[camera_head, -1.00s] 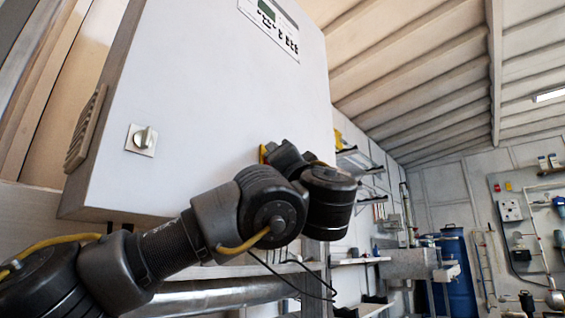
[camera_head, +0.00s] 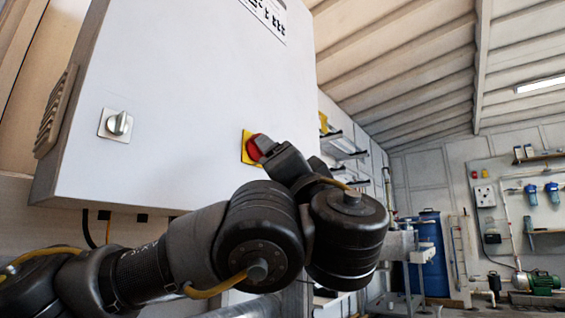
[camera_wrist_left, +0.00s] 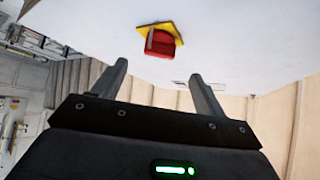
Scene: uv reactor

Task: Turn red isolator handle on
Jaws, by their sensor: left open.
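The red isolator handle (camera_head: 254,149) sits on a yellow square plate (camera_head: 246,158) on the front of the pale cabinet (camera_head: 190,90). In the head view my left gripper (camera_head: 270,150) is in front of it and covers its right part. In the left wrist view the red handle (camera_wrist_left: 160,43) and yellow plate (camera_wrist_left: 144,29) lie ahead of the gripper (camera_wrist_left: 158,75). The two fingers are apart with nothing between them. The handle is beyond the fingertips, roughly midway between them; I see no contact there. My right gripper is in neither view.
A smaller grey rotary switch (camera_head: 117,124) is on the cabinet's left side. Cables (camera_head: 97,228) hang below the cabinet. Shelves, a blue barrel (camera_head: 428,255) and wall equipment stand farther back at right.

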